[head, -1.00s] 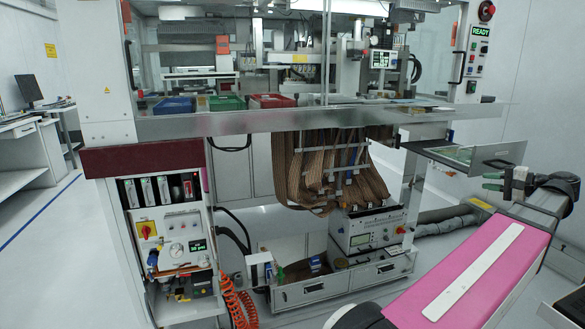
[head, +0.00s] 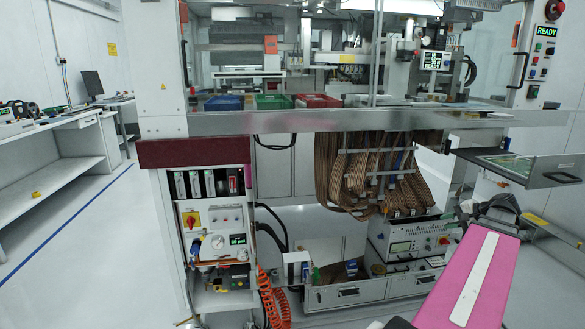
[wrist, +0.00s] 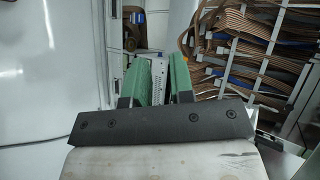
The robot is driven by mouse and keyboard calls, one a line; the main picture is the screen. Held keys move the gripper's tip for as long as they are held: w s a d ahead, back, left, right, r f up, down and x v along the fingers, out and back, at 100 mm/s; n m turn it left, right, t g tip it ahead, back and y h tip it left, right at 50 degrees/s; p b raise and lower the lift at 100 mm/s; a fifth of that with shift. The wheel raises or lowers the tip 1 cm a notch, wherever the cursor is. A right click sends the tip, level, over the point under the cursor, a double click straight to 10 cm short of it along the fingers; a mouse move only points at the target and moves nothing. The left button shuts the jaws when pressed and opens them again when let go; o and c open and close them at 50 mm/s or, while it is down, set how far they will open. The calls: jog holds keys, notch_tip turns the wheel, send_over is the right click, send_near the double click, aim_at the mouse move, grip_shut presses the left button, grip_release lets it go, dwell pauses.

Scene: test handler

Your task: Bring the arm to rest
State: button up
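My arm, with its pink link, reaches up from the lower right of the head view. My gripper (head: 468,206) shows only in part there, its green fingers mostly hidden behind my arm. In the wrist view the gripper (wrist: 156,66) has its two green fingers apart, with a clear gap and nothing held between them. Through the gap I see a white instrument box (wrist: 157,72) beyond. The gripper is in front of the test machine, below and left of its extended tray (head: 560,178), touching nothing that I can see.
The test machine's metal ledge (head: 350,122) spans the view, with brown ribbon cables (head: 340,175) hanging below. Orange coiled hoses (head: 270,298) hang left. Open floor (head: 95,270) lies between machine and bench (head: 60,150).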

jog(key=a+f+n+g+h, duration=0.2)
jog(key=a+f, duration=0.6)
jog(key=a, duration=0.5)
jog(key=a+f+n+g+h, duration=0.3)
jog(key=a+f+n, duration=0.2)
jog(key=a, duration=0.8)
jog(key=a+f+n+g+h, duration=0.2)
jog(key=a+f+n, duration=0.2)
jog(key=a+f, duration=0.7)
jog(key=shift+w+a+f+g+h, duration=0.3)
jog(key=shift+a+g, duration=0.1)
jog(key=shift+a, duration=0.8)
jog(key=shift+d, duration=0.1)
